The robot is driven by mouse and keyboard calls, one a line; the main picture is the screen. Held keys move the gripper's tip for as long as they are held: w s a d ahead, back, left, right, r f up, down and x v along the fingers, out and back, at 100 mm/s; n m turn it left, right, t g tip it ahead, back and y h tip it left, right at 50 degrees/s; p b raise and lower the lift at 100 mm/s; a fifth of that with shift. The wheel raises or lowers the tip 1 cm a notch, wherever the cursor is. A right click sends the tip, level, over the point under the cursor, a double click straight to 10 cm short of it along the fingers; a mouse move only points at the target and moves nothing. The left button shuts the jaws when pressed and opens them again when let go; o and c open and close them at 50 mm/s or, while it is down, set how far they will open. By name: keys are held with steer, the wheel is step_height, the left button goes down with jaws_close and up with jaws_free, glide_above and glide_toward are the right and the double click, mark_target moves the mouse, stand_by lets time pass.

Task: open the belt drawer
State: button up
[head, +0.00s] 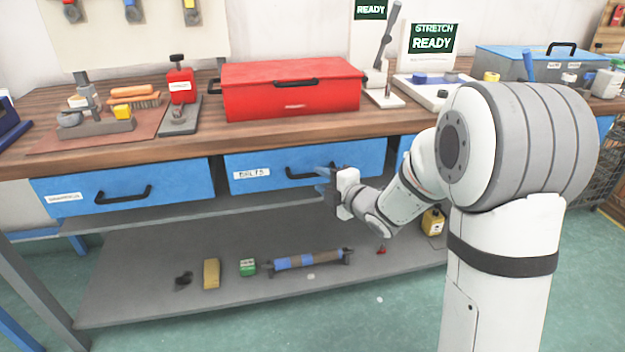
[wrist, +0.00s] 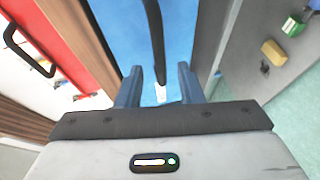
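The belt drawer (head: 272,164) is the blue middle drawer under the bench top, with a white label reading BELTS. Its front looks shut, about in line with the drawer to its left. Its dark bar handle (head: 297,176) is partly hidden by my gripper (head: 323,178) in the head view. In the wrist view the blue front (wrist: 184,28) fills the middle, and the black handle (wrist: 154,30) runs down toward the gap between my blue fingers (wrist: 158,74). The fingers are apart, with a clear gap on both sides of the handle. I cannot tell how far they reach around it.
Another blue drawer (head: 90,196) is at the left, and a third shows partly behind my arm. A red toolbox (head: 290,97) stands on the wooden bench top (head: 225,135) above. A grey lower shelf (head: 160,300) with several small items lies below. The space before the drawer front is free.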

mark_target(314, 176)
steer(key=x, duration=0.5)
jaws_close()
stand_by(0.3)
